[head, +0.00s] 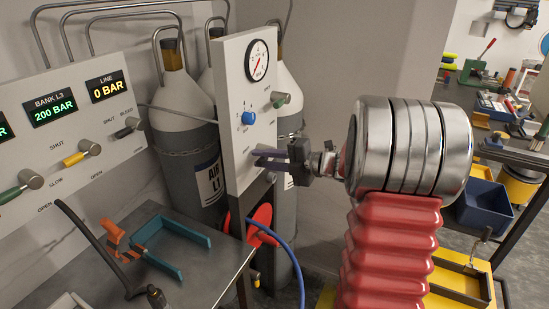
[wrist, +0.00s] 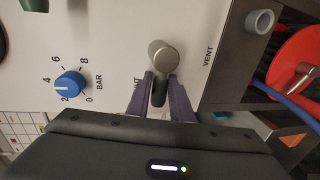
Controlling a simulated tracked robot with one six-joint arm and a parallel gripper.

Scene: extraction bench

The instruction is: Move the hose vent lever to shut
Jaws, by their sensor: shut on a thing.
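The hose vent lever (wrist: 161,54) is on the light grey panel (wrist: 110,25), with a rounded grey metal hub and a dark handle. In the wrist view its handle points down the picture, between a partly hidden label ending in "UT" on the left and "VENT" on the right. My gripper (wrist: 159,90) has its two purple-grey fingers closed on the handle from both sides. In the head view my gripper (head: 268,157) is at the lower part of the white panel (head: 239,170), and its fingers hide most of the lever.
A blue knob (head: 249,118), a gauge (head: 257,60) and a green-tipped lever (head: 280,99) sit above on the same panel. A red reel (head: 262,226) and blue hose (head: 290,250) are below. A bench (head: 205,262) with a teal tool (head: 165,243) stands at left.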

